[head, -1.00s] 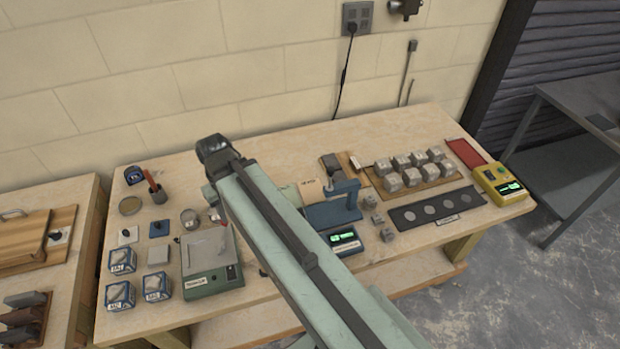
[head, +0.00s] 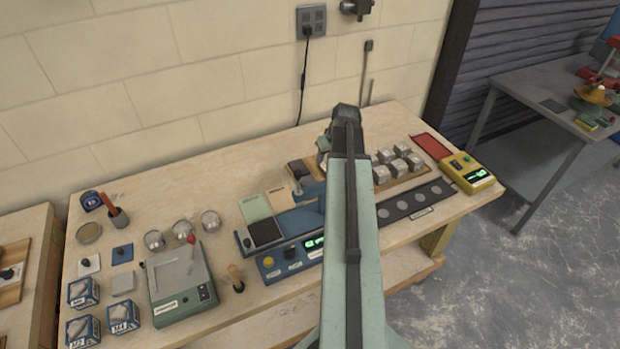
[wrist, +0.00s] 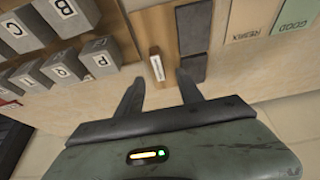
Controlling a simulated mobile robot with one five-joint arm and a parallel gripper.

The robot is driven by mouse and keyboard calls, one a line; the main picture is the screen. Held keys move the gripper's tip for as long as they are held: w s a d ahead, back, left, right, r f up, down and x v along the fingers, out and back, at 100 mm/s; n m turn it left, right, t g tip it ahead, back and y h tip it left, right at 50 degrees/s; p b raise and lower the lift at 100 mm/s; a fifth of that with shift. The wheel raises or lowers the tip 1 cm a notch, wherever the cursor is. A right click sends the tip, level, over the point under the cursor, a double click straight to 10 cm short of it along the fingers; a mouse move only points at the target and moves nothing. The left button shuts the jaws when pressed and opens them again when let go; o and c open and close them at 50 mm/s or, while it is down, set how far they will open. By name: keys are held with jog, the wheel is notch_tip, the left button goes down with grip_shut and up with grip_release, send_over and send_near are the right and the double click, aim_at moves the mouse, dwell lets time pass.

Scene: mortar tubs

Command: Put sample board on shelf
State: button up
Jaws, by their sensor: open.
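My gripper (head: 334,132) is at the far end of my arm, over the back of the workbench (head: 150,185). In the wrist view my gripper (wrist: 159,78) is open and empty, above the bench. A small upright wooden piece with a white label (wrist: 157,66) shows between and beyond the fingertips. Just right of it lie dark grey panels (wrist: 193,32) on a wooden base. I cannot tell for sure whether these are the sample board. No thing is clearly marked as the shelf; a grey metal table with a lower shelf (head: 545,155) stands at the right.
Lettered grey cubes (wrist: 60,55) are left of the fingers. Cards marked REMIX (wrist: 250,18) and GOOD (wrist: 293,15) are at the right. A blue device (head: 285,258), a yellow meter (head: 468,172) and a green-grey scale (head: 180,285) occupy the bench. My arm hides its middle.

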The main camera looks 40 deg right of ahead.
aim_at(323, 166)
jog(key=b+x, duration=0.2)
jog(key=shift+w+f+b, duration=0.1)
jog(key=shift+f+b, duration=0.2)
jog(key=shift+f, duration=0.1)
jog(key=b+x, duration=0.4)
jog(key=x, duration=0.1)
jog(key=shift+d+f+b, duration=0.15)
jog(key=shift+d+b, duration=0.1)
jog(key=shift+b, duration=0.15)
jog(key=shift+r, duration=0.2)
jog(key=shift+c, duration=0.3)
grip_shut()
